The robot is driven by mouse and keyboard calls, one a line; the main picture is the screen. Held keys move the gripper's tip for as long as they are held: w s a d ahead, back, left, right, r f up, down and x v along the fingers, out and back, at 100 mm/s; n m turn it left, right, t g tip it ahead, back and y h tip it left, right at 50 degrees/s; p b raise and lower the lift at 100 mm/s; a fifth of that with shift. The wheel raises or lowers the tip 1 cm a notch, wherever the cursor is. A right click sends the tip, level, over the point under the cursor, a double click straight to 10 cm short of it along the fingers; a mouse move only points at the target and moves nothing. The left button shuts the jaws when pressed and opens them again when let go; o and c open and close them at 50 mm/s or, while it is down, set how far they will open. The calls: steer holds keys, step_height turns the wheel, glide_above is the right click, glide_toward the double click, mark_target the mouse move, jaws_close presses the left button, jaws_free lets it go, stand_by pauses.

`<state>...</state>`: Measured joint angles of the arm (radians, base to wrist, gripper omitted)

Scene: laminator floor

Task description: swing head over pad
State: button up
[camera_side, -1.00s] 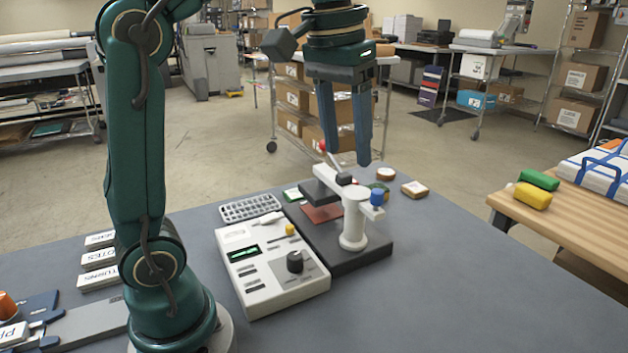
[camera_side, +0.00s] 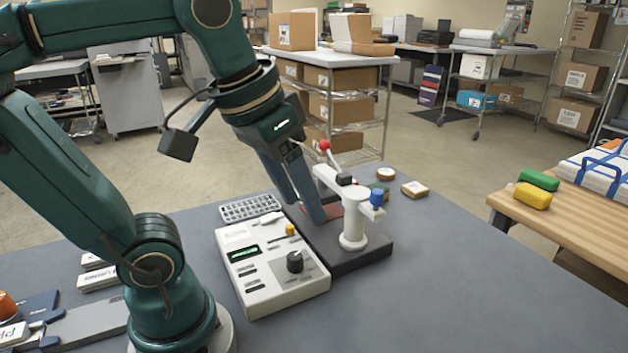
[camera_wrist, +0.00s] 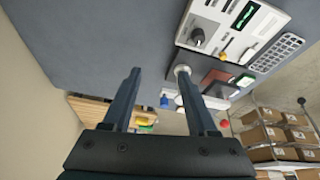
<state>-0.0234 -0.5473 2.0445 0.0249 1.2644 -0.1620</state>
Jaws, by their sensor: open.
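The swing press has a white post (camera_side: 353,225) on a dark base (camera_side: 350,260), a white arm with a red ball handle (camera_side: 325,145), and a blue knob (camera_side: 376,196). The reddish pad (camera_side: 333,210) on the base is partly hidden by my fingers; it shows in the wrist view (camera_wrist: 214,77), at least partly uncovered. The dark head is mostly hidden in the side view; in the wrist view a dark plate (camera_wrist: 220,90) lies beside the pad. My gripper (camera_side: 306,212) is open, tilted, in front of the arm's handle end. Contact cannot be told.
A white control box (camera_side: 270,265) with a black dial stands left of the base, with a grey rack (camera_side: 250,207) behind it. The table's right front is clear.

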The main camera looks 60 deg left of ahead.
steer(key=shift+s+d+f, duration=0.1)
steer(key=shift+s+f, duration=0.15)
steer(key=shift+f, duration=0.45)
steer(key=shift+s+a+f, duration=0.1)
steer(key=shift+s+f, duration=0.1)
steer(key=shift+f, duration=0.45)
steer(key=shift+s+d+f, duration=0.1)
steer(key=shift+s+f, duration=0.15)
steer(key=shift+f, duration=0.45)
steer(key=shift+d+f+m+t, duration=0.2)
steer(key=shift+f+m+t, duration=0.1)
steer(key=shift+f+m, duration=0.25)
steer(key=shift+d+f+m+t, duration=0.2)
steer(key=shift+f+m+t, duration=0.1)
steer(key=shift+f+m, duration=0.2)
